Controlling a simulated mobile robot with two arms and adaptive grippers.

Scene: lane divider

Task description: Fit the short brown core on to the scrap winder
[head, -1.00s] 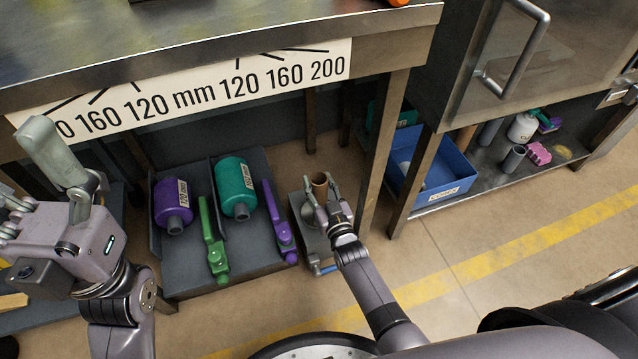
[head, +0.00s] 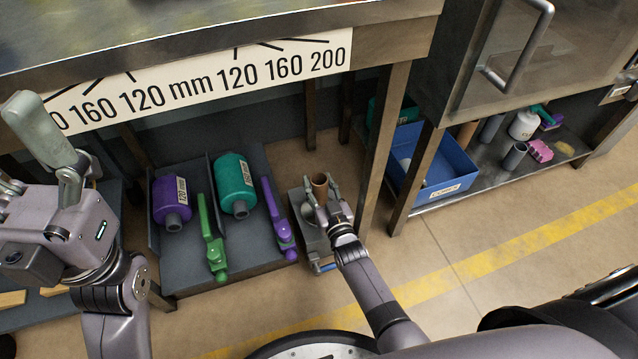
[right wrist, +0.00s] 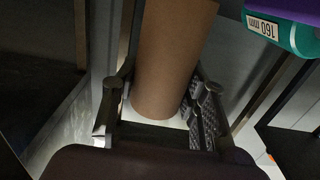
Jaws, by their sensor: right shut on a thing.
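The short brown core (head: 320,181) stands roughly upright between the fingers of my right gripper (head: 320,192), which is shut on it. In the right wrist view the core (right wrist: 168,60) is a plain brown tube between the two fingers (right wrist: 158,112). The core is over the scrap winder (head: 309,232), a grey box on the floor under the bench. Whether the core is seated on the winder is hidden by the fingers. My left gripper (head: 62,150) is raised at the left, empty; one finger shows, pointing up, and its opening is unclear.
Left of the winder, a dark tray (head: 190,265) holds a purple roll (head: 170,203), a teal roll (head: 234,186), a green tool (head: 212,238) and a purple tool (head: 277,222). A bench leg (head: 385,140) stands close right of my right gripper. A blue bin (head: 445,168) sits on the lower shelf.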

